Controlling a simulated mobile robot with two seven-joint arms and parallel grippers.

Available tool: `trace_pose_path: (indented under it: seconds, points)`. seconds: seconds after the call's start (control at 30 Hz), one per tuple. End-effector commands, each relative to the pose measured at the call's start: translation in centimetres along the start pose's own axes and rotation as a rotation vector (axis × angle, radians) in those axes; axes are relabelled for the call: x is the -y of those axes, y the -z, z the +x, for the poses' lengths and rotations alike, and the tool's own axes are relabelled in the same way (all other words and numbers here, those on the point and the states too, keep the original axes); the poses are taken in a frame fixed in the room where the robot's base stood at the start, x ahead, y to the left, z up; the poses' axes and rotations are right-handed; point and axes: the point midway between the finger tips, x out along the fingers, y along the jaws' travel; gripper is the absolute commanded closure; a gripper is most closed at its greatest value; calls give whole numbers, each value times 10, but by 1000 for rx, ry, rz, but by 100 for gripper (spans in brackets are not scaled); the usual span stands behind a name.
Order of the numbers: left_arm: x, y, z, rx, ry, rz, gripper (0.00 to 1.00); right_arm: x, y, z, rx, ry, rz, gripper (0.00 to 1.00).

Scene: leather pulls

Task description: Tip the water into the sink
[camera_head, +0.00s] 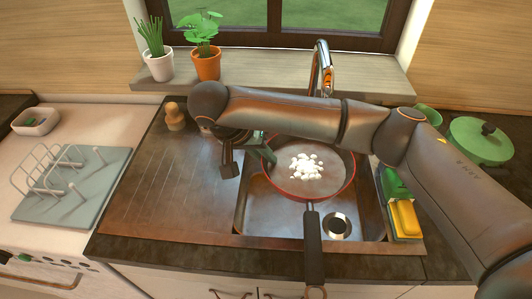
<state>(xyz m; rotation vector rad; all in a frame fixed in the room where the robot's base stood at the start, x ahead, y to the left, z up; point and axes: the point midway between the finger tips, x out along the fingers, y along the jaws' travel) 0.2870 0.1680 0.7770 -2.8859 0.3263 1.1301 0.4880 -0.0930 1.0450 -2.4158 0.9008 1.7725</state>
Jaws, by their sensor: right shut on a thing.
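A frying pan (332,190) with a red rim and a long dark handle (312,240) is over the sink (280,222). Its handle points toward me, across the front edge. A cluster of white blobs (306,168), which look like the water, lies in the middle of the pan. The pan looks roughly level. My right gripper (266,152) is at the pan's left rim and shut on it; my wrist partly hides the fingers. The round drain (337,225) shows right of the handle. My left gripper is not in view.
A tap (321,70) stands behind the pan, partly hidden by my arm. A yellow-green sponge (403,212) lies at the sink's right edge, and a green pot (480,142) stands farther right. A dish rack (72,182) is at left. The ribbed drainboard (160,190) is mostly clear.

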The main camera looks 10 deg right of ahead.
Motion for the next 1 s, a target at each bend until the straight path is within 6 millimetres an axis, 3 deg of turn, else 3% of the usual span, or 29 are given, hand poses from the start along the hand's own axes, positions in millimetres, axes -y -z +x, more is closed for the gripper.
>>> trace_pose_path:
  seconds: [0.63,1.0]
  points:
    - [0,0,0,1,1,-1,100,12,-15,36,2,-2,0,100]
    - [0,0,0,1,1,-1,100,-4,-4,18,52,247,83,100]
